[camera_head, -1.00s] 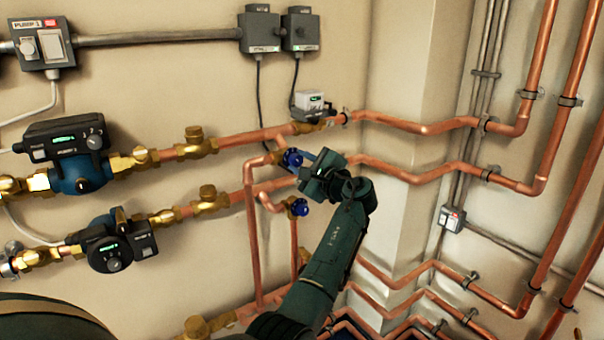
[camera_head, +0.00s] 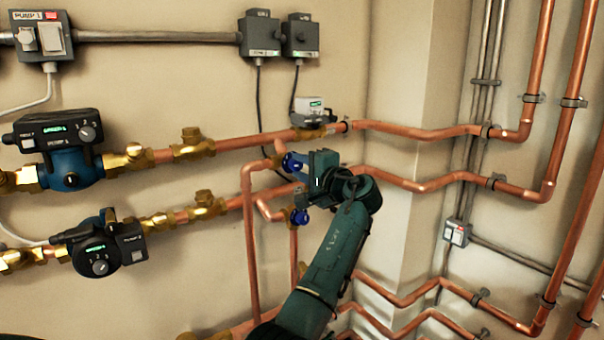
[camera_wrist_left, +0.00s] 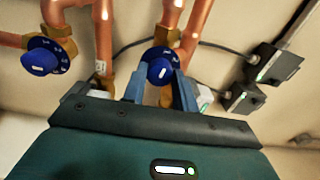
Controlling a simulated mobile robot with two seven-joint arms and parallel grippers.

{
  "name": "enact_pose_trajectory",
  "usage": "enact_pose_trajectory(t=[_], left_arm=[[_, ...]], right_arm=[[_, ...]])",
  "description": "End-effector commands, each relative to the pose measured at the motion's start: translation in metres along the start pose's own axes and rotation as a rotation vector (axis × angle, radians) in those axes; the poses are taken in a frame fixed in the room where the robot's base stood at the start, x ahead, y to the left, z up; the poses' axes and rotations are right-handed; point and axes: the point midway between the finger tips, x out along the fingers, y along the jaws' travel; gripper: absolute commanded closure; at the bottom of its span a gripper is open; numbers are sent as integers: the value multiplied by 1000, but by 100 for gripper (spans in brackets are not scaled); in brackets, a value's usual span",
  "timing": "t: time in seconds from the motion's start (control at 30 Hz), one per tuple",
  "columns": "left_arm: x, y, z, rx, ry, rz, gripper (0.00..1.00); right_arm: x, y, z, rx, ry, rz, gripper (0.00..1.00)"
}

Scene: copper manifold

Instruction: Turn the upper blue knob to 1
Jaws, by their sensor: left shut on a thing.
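The upper blue knob (camera_head: 292,162) sits on a brass valve on the copper pipes, left of my left gripper. My left gripper (camera_head: 304,165) comes up from below right, its fingers on the knob. In the left wrist view, the upper blue knob (camera_wrist_left: 159,66) shows between the two fingers of my left gripper (camera_wrist_left: 160,82), which is shut on it. The knob's white mark shows, but its scale is too small to read. The lower blue knob (camera_head: 300,217) is free below the gripper; it also shows in the left wrist view (camera_wrist_left: 40,57). My right gripper is out of view.
Copper pipes (camera_head: 420,133) run around the wall corner close to the gripper. A small white-grey device (camera_head: 309,108) sits on the pipe above the knob. Two pumps (camera_head: 65,165) (camera_head: 100,250) are at the left. Grey boxes (camera_head: 260,35) hang above.

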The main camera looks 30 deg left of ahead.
Motion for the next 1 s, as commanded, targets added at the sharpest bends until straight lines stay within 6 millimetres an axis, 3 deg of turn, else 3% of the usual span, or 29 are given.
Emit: enact_pose_trajectory(t=[0.57, 0.6, 0.83, 1.0], left_arm=[[0, 1, 0, -31, -2, 2, 94], [0, 1, 0, -30, -2, 2, 68], [0, 0, 0, -29, -1, 1, 50], [0, 0, 0, -29, -1, 1, 50]], right_arm=[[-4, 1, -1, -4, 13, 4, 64], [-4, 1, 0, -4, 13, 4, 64], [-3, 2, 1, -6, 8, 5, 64], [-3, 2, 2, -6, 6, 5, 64]])
